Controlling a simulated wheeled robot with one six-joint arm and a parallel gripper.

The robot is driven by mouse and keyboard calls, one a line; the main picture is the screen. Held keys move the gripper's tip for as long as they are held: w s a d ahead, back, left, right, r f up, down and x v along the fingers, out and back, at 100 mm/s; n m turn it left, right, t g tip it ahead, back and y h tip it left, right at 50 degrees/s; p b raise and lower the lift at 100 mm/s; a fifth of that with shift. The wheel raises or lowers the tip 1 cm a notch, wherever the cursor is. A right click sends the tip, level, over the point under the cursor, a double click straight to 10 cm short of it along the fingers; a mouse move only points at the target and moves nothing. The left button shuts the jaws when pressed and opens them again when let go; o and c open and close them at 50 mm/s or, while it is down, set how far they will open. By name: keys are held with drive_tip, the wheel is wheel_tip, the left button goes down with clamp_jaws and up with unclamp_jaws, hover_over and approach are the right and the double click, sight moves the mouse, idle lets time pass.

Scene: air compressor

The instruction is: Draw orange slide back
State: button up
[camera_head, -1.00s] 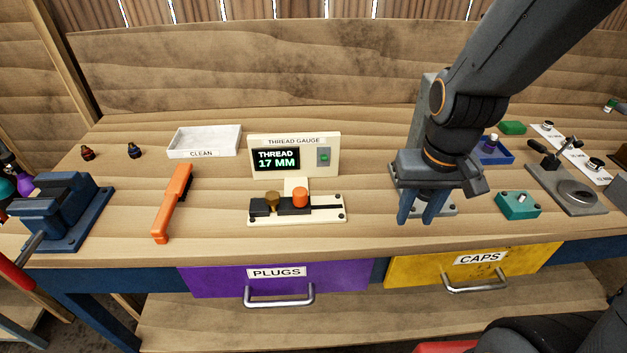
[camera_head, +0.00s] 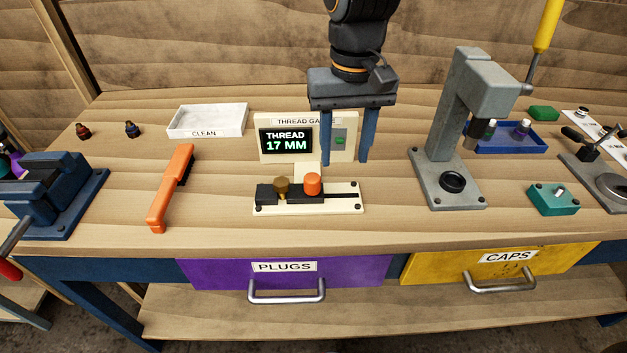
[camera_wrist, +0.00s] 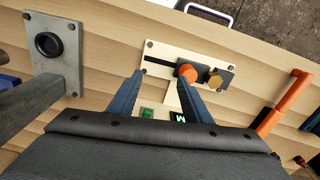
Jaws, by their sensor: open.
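The orange slide (camera_head: 313,183) is a round knob on the black rail of the cream thread gauge base (camera_head: 340,204). A brass plug (camera_head: 281,188) sits just left of it, at the black block. The gauge display (camera_head: 286,141) reads THREAD 17 MM. My gripper (camera_head: 344,162) is open and empty, pointing down above and behind the slide, in front of the right part of the display panel. In the wrist view the slide (camera_wrist: 187,73) shows just beyond my fingertips (camera_wrist: 164,76), toward the right finger, with the brass plug (camera_wrist: 215,81) to its right.
A grey press (camera_head: 447,140) stands right of the gauge. An orange-handled brush (camera_head: 170,190) lies to the left, with a white CLEAN tray (camera_head: 207,121) behind it. The purple PLUGS drawer (camera_head: 220,276) and yellow CAPS drawer (camera_head: 430,270) look shut.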

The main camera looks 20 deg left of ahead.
sight(313, 177)
drive_tip(key=shift+n, duration=0.5)
drive_tip(key=a, duration=0.1)
drive_tip(key=s+a, duration=0.1)
drive_tip(key=a, duration=0.1)
drive_tip(key=s+a+r, duration=0.1)
drive_tip(key=a, duration=0.1)
drive_tip(key=shift+a, duration=0.2)
drive_tip(key=shift+a+f, duration=0.1)
drive_tip(key=shift+f, duration=0.2)
drive_tip(key=shift+f+p, duration=0.35)
drive_tip(key=shift+f, duration=3.2)
clamp_jaws()
